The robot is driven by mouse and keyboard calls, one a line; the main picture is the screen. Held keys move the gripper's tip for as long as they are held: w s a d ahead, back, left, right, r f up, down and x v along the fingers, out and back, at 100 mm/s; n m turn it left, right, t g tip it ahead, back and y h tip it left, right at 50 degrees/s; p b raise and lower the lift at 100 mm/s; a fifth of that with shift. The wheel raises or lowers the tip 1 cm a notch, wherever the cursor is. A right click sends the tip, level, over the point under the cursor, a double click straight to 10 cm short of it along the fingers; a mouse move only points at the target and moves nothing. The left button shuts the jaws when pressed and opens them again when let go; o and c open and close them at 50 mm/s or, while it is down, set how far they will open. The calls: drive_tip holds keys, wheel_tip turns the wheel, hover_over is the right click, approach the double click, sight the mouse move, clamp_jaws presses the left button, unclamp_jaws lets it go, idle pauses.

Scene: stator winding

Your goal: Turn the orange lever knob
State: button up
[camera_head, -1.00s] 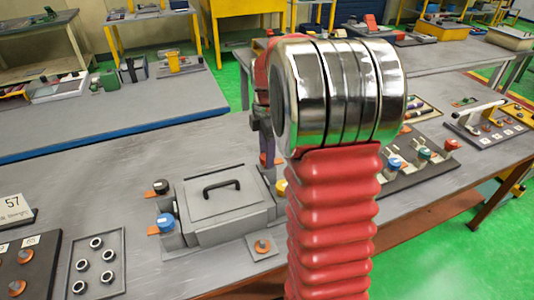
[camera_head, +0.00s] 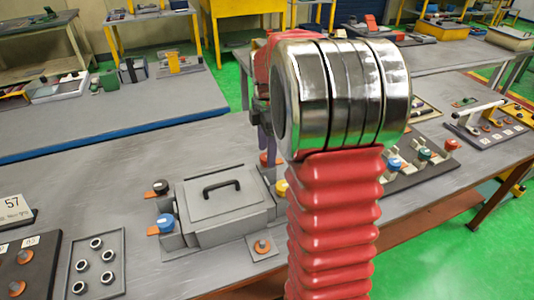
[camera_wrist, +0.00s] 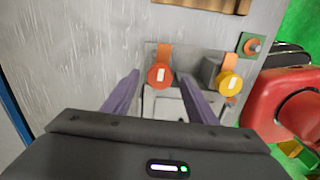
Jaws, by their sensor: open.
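The orange knob (camera_wrist: 160,75) is round with a white mark and sits on an orange lever in the wrist view. My gripper (camera_wrist: 159,80) is open, with its two purple fingers apart on the left and right of the knob as seen from the wrist. I cannot tell whether either finger touches it. A yellow knob (camera_wrist: 230,84) on a similar lever is to its right, outside the fingers.
A grey box with a black handle (camera_head: 222,188) stands on the table, with a black knob (camera_head: 160,187) and a blue knob (camera_head: 165,223) at its left side. A tray of metal rings (camera_head: 96,262) lies front left. A panel with several buttons (camera_head: 420,165) is at right.

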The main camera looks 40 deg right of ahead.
wheel_tip(320, 180, up, 12)
idle(0.4)
drive_tip(key=shift+f, duration=0.15)
idle(0.4)
